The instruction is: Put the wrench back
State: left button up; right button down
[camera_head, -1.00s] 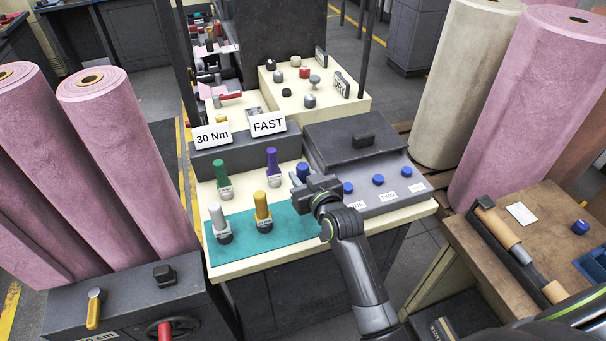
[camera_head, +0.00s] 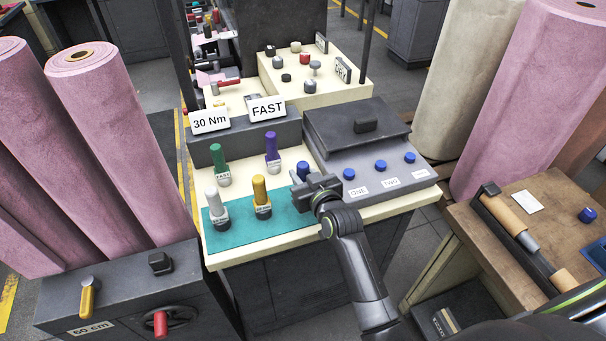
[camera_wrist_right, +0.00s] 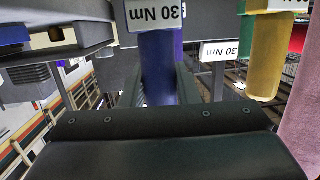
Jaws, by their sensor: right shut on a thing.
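My right gripper (camera_head: 312,186) is shut on a blue-handled wrench (camera_head: 303,170) above the right end of the teal mat (camera_head: 285,226). The wrench's lower part is hidden by the gripper in the head view. In the right wrist view the blue handle (camera_wrist_right: 161,65) stands between the fingers with a white 30 Nm label. Other tools stand upright on the bench: green (camera_head: 217,158), purple (camera_head: 271,146), white (camera_head: 212,203) and yellow (camera_head: 259,190). A 30 Nm sign (camera_head: 210,121) and a FAST sign (camera_head: 267,108) stand behind them. My left gripper is out of view.
A grey panel with blue knobs (camera_head: 381,166) and a dark lidded box (camera_head: 350,133) lie right of the gripper. Pink felt rolls (camera_head: 110,140) stand at left. A wooden bench (camera_head: 500,225) is at right.

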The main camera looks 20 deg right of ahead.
jog(key=shift+f+b, duration=0.3)
jog(key=shift+f, duration=0.15)
jog(key=c, duration=1)
grip_release()
jog(key=shift+c, duration=0.2)
jog(key=shift+s, duration=0.1)
jog(key=b+v, duration=0.3)
jog(key=v, duration=1.4)
jog(key=shift+s, duration=0.15)
